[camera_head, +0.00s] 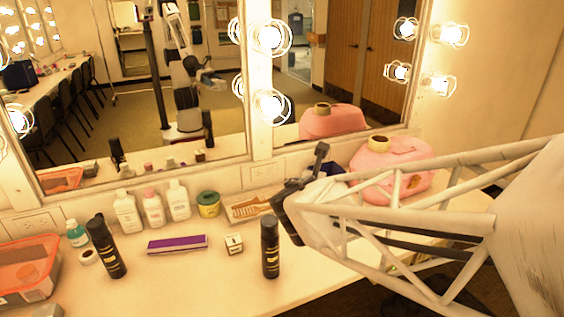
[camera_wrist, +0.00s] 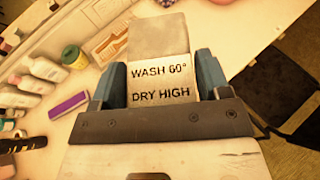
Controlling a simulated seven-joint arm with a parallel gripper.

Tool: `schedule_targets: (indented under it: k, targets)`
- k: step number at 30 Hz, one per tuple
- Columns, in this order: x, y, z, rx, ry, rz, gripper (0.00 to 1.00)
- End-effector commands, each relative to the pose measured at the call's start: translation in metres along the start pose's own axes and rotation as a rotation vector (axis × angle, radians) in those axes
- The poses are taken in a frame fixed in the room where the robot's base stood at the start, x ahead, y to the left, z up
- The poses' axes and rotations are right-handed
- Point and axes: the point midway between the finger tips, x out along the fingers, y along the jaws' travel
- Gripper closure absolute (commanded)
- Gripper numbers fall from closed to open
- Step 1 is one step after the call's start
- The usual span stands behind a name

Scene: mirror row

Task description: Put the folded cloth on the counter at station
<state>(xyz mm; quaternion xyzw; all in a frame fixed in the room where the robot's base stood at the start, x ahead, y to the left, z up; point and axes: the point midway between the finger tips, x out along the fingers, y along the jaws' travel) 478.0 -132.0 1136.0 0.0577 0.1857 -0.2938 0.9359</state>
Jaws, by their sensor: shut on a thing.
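My gripper (camera_wrist: 160,82) has its two blue fingers on either side of a pale, flat, grey-and-white piece, which looks like the folded cloth (camera_wrist: 158,38). Its near part carries the printed words "WASH 60° DRY HIGH". In the head view my gripper (camera_head: 303,195) is above the right part of the counter (camera_head: 190,268), in front of the mirror; the held piece cannot be made out there. In the wrist view the cloth is held over the counter's pale top (camera_wrist: 215,30), and its height above it cannot be told.
A black spray can (camera_head: 270,247) stands close by the gripper. A pink case (camera_head: 395,165) bearing a tape roll (camera_head: 378,143) is right. The front middle is clear.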

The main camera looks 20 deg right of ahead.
Motion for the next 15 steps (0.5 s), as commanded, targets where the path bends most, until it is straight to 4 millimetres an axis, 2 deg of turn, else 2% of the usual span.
schedule_targets:
  k: [6, 15]
  targets:
    - [0.016, -0.032, 0.006, 0.03, 0.0, -0.068, 0.55]
    - [0.028, -0.06, 0.01, 0.052, 0.001, -0.124, 0.55]
